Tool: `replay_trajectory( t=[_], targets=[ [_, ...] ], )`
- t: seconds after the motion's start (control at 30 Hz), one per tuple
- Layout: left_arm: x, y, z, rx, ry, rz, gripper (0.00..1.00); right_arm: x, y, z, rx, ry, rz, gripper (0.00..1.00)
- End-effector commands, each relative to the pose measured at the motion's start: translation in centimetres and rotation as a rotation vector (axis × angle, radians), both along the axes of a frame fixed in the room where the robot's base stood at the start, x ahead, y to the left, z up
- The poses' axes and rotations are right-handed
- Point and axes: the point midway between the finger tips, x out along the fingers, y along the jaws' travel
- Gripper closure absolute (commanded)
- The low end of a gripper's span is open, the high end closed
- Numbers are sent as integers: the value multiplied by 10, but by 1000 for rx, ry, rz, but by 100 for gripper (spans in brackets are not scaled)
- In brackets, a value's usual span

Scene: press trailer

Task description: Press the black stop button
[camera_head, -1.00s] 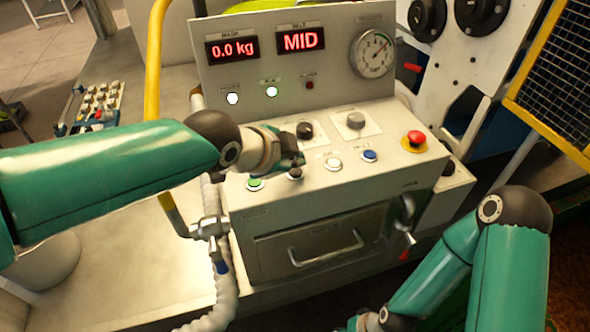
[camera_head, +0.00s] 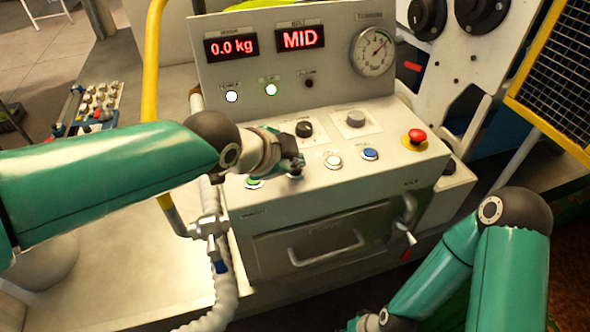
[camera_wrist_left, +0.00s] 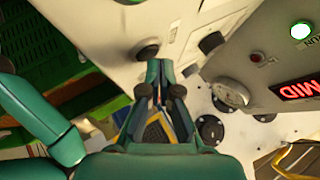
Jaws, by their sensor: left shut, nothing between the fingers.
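The black stop button (camera_head: 295,175) sits in the lower row on the sloped control panel, between the green button (camera_head: 254,183) and the white button (camera_head: 333,161). My left gripper (camera_head: 292,163) is shut and empty, with its fingertips right at the button and hiding part of it. I cannot tell whether they touch it.
A black knob (camera_head: 304,129) and a grey knob (camera_head: 355,118) stand behind the button row. A blue button (camera_head: 369,154) and a red emergency stop (camera_head: 416,137) lie to the right. The displays read 0.0 kg and MID. A drawer handle (camera_head: 327,250) is below.

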Motion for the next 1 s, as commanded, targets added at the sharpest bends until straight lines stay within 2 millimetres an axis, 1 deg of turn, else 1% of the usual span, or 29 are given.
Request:
replay_trajectory(
  t=[0.27, 1.0],
  targets=[
    [0, 0, 0, 0, 0, 0, 100, 0, 0, 0, 0, 0, 0, 60],
    [0, 0, -8, 0, 0, 0, 100, 0, 0, -8, 0, 0, 0, 60]
  ],
)
